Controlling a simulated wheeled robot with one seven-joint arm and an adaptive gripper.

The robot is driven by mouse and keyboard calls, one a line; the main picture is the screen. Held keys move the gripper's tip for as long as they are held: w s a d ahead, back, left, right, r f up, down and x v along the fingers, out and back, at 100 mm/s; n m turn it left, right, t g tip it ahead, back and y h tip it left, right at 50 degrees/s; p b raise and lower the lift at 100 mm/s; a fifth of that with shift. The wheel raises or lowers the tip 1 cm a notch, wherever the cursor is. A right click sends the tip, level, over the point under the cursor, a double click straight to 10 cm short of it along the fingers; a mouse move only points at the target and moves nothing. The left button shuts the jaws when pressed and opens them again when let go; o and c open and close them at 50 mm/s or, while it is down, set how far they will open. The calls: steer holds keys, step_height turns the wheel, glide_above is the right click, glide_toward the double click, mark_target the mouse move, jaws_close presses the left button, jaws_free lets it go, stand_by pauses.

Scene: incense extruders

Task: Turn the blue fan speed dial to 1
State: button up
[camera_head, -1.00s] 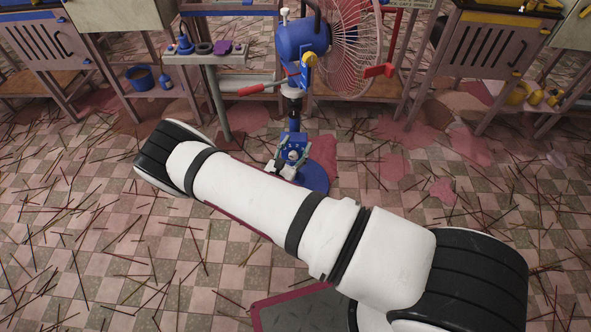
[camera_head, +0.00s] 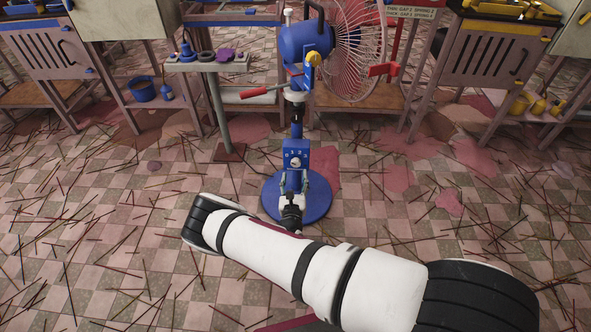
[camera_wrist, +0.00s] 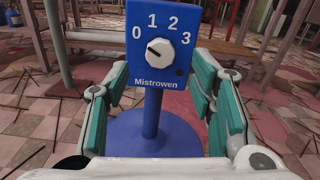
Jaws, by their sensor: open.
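The blue fan (camera_head: 303,42) stands on a pole with a round blue base (camera_head: 318,203). Its blue control panel (camera_head: 296,152) faces me, marked 0, 1, 2, 3 and "Mistrowen" in the wrist view. The white dial (camera_wrist: 161,52) sits at the panel's middle; its dark line points left and slightly up, towards the 0. It also shows in the head view (camera_head: 295,162). My gripper (camera_head: 293,183) is open and empty in front of the panel. In the wrist view its green-padded fingers (camera_wrist: 160,80) stand wide apart, either side of the panel and below the dial, apparently not touching it.
A small stand (camera_head: 209,66) with tools and a red-handled lever (camera_head: 262,91) are left of the fan's pole. Workbenches line the back. Thin sticks litter the checkered floor (camera_head: 130,230); the floor around the fan base has no large obstacles.

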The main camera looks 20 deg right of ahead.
mark_target(296, 164)
steer(key=b+x, duration=0.1)
steer(key=x, duration=0.5)
steer(key=shift+w+b, duration=0.1)
steer(key=shift+b, duration=0.3)
steer(key=c, duration=1.2)
